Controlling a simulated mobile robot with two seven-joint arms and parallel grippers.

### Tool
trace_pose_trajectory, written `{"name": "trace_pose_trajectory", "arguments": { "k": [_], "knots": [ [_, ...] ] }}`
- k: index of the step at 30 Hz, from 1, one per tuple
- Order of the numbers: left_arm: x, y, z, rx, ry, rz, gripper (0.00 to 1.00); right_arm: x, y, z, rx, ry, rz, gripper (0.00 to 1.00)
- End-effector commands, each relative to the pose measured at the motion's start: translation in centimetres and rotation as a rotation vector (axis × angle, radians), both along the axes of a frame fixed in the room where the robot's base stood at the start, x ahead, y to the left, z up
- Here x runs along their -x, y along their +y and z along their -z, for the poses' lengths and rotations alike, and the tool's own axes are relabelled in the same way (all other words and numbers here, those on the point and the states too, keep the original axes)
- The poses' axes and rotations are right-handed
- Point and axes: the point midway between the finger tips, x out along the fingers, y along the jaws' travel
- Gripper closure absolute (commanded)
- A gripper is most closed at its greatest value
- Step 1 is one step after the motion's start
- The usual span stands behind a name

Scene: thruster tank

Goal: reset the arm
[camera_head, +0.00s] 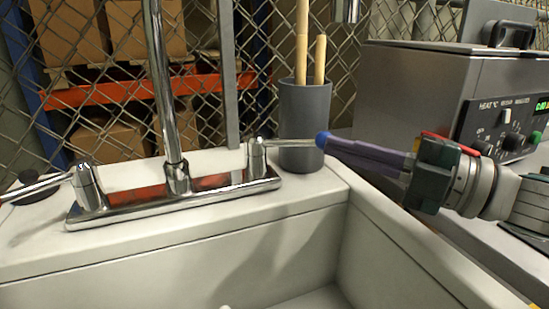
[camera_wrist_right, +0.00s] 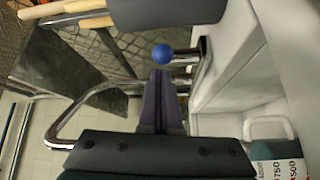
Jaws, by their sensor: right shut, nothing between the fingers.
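My right gripper (camera_head: 334,146) comes in from the right with its purple fingers pointing left, above the sink's right rear corner. Its fingers are shut together and hold nothing. The blue ball (camera_head: 322,140) on the end of the right faucet lever (camera_head: 290,142) is right at the fingertips; I cannot tell whether they touch. In the right wrist view the shut fingers (camera_wrist_right: 160,75) point at the blue ball (camera_wrist_right: 163,54), which lies just beyond the tips. My left gripper does not show in these views.
The chrome faucet (camera_head: 165,100) stands on the back ledge of the white sink (camera_head: 170,260). A grey cup (camera_head: 303,115) with wooden sticks stands behind the lever. A grey heated tank with dials (camera_head: 440,85) is at the right. A chain-link fence closes off the back.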

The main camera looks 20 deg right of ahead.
Motion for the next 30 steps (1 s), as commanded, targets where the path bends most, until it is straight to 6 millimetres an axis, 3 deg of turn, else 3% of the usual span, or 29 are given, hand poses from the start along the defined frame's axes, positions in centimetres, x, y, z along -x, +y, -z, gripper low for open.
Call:
{"name": "trace_pose_trajectory", "arguments": {
  "k": [12,20,23,30],
  "knots": [
    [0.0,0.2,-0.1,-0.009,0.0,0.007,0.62,5.9,-4.9,0.6,0.004,0.005,0.001,1.0],
    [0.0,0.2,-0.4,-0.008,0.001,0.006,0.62,6.7,-5.6,0.4,-0.002,0.004,0.009,1.0],
    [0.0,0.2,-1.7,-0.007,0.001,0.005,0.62,6.1,-5.2,-0.5,-0.036,0.037,0.064,1.0],
    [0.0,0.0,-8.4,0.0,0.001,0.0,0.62,4.4,-4.4,-3.7,-0.265,0.321,0.441,1.0]
  ]
}}
